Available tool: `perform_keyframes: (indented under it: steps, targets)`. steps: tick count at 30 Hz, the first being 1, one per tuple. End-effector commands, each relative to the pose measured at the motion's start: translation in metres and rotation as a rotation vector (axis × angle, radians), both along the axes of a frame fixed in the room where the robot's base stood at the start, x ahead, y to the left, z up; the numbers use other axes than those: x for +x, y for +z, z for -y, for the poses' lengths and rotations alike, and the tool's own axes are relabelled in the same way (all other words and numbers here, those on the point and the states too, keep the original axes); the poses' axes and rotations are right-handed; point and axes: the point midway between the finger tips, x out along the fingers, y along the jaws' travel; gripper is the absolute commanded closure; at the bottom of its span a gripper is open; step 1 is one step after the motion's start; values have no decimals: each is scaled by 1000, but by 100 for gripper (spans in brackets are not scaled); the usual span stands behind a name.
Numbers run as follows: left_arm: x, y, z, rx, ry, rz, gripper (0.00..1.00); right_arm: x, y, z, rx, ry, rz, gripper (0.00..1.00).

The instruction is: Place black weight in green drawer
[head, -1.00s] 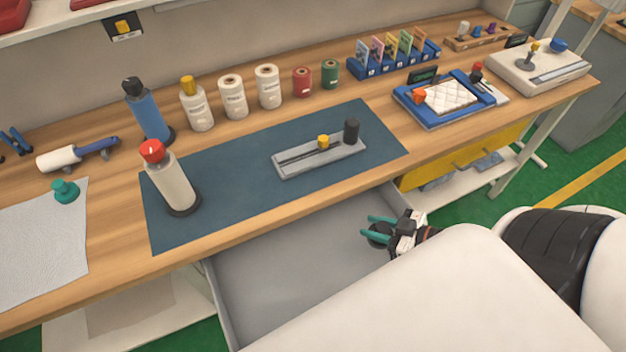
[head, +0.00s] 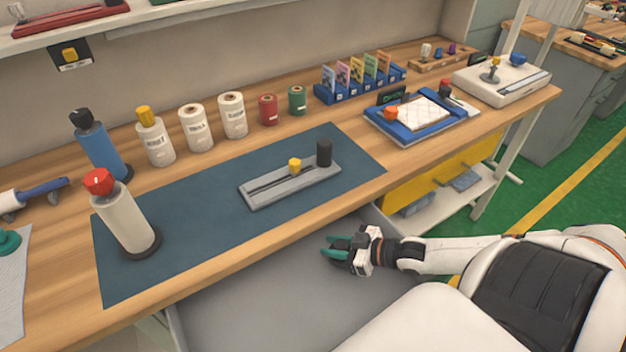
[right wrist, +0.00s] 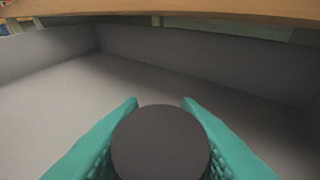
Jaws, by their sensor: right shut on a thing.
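My right gripper (head: 337,250), with teal fingers, is shut on the black weight, over the right part of an open drawer (head: 250,305). The black weight (right wrist: 160,145) shows in the right wrist view as a dark round top between the two fingers (right wrist: 160,108). In the head view the fingers mostly hide it. The drawer's inside is grey and looks empty where it shows; its front is out of sight, so I cannot tell whether it is green. The gap between weight and drawer floor is unclear. My left gripper is out of view.
The wooden bench (head: 60,290) overhangs the drawer's back. On its blue mat (head: 180,225) stand a red-capped bottle (head: 125,220) and a grey fixture (head: 270,190) with a black cylinder (head: 323,153). A yellow panel (head: 430,180) is right of the drawer.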

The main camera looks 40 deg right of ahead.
Motion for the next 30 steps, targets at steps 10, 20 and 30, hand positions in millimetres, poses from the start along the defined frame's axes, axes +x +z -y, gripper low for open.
perform_keyframes:
  steps: [10,20,30]
  targets:
    - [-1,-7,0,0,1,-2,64,28,-15,-15,1,0,3,100]
    - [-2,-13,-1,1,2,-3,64,49,-35,-26,0,0,2,100]
    - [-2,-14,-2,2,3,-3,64,48,-38,-26,-1,1,-2,63]
